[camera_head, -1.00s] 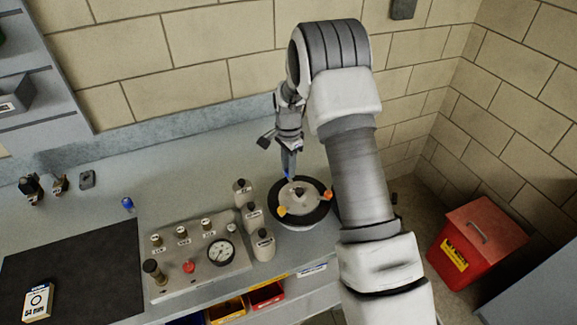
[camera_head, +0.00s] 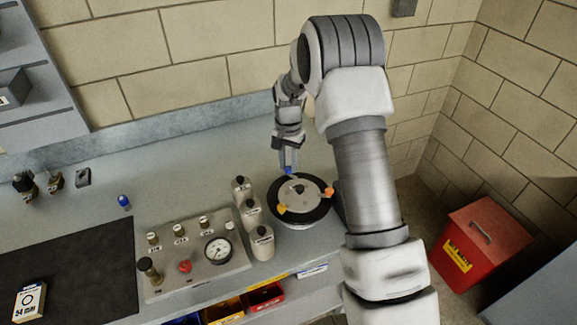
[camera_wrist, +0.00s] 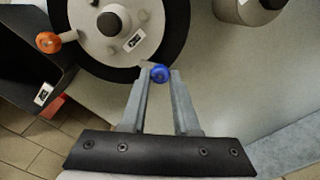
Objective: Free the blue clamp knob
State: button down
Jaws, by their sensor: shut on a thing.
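The blue clamp knob (camera_wrist: 160,73) is a small round ball at the rim of a round pot with a pale lid (camera_wrist: 113,22) and a black ring. It also shows at the pot's far side in the head view (camera_head: 289,172). My gripper (camera_wrist: 160,78) has its two fingertips closed around the knob. In the head view my gripper (camera_head: 288,163) points down at the rim. An orange knob (camera_head: 329,190) and a yellow-orange knob (camera_head: 281,209) sit at other places on the pot. The knob's stem is hidden.
Several grey canisters (camera_head: 251,213) stand just left of the pot. A panel (camera_head: 195,255) with a gauge and a red button lies further left. A blue-topped small part (camera_head: 124,202) stands near the black mat (camera_head: 75,270). A red bin (camera_head: 478,245) stands on the floor right.

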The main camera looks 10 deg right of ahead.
aim_at(288, 167)
jog(key=n+b, duration=0.1)
jog(key=n, duration=0.4)
jog(key=shift+n, duration=0.3)
jog(key=n+b, duration=0.1)
jog(key=n, duration=0.4)
jog(key=shift+n, duration=0.4)
jog(key=c, duration=0.6)
grip_release()
jog(key=shift+c, duration=0.2)
notch_tip(288, 167, up, 18)
jog(key=shift+f, duration=0.25)
